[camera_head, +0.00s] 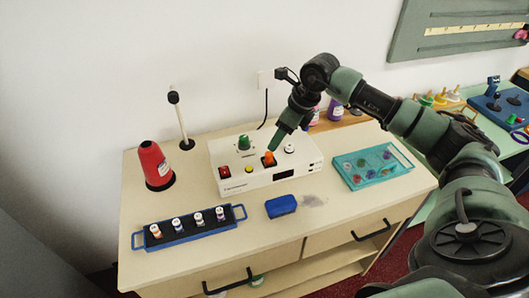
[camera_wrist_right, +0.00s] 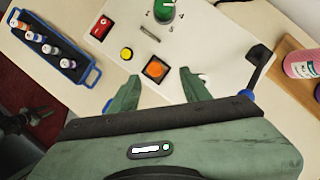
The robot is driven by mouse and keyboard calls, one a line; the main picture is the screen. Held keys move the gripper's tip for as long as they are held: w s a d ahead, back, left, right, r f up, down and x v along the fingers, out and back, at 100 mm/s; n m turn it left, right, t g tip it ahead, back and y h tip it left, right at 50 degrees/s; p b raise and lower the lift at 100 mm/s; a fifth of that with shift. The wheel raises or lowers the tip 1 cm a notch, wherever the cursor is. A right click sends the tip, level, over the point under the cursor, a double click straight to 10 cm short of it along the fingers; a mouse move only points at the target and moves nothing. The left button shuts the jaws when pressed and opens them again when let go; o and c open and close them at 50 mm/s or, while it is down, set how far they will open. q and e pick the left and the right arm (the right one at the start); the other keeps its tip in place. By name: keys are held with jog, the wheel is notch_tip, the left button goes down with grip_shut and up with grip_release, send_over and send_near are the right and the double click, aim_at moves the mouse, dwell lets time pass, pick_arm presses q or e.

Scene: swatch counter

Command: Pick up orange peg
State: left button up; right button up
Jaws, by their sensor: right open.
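The orange peg (camera_head: 268,158) stands in a dark square socket on top of a white control box (camera_head: 240,183). In the right wrist view the orange peg (camera_wrist_right: 155,69) is seen from above, framed by a dark square, just beyond my fingertips. My right gripper (camera_head: 274,148) comes down over the box close to the peg. In the wrist view the right gripper (camera_wrist_right: 158,80) is open, with one green finger to each side and nothing between the pads. I cannot tell whether a finger touches the peg. My left gripper does not show.
The box also has a red switch (camera_head: 224,171), a yellow button (camera_head: 249,170) and a green knob (camera_head: 244,142). A blue vial rack (camera_head: 190,236), a red cone (camera_head: 154,163), a blue block (camera_head: 281,206) and a teal tray (camera_head: 371,181) stand around it. The front counter is mostly clear.

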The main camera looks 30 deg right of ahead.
aim_at(269, 153)
jog(key=shift+s+a+f+p, duration=0.2)
jog(key=shift+a+f+p, duration=0.25)
jog(key=shift+f, duration=0.25)
jog(key=shift+w+a+f+p, duration=0.2)
jog(key=shift+w+f+p, duration=0.1)
jog(key=shift+f+p, duration=0.35)
jog(key=x, duration=0.2)
jog(key=shift+w+a+f, duration=0.1)
jog(key=shift+w+f, duration=0.2)
jog(key=shift+f, duration=0.3)
grip_shut()
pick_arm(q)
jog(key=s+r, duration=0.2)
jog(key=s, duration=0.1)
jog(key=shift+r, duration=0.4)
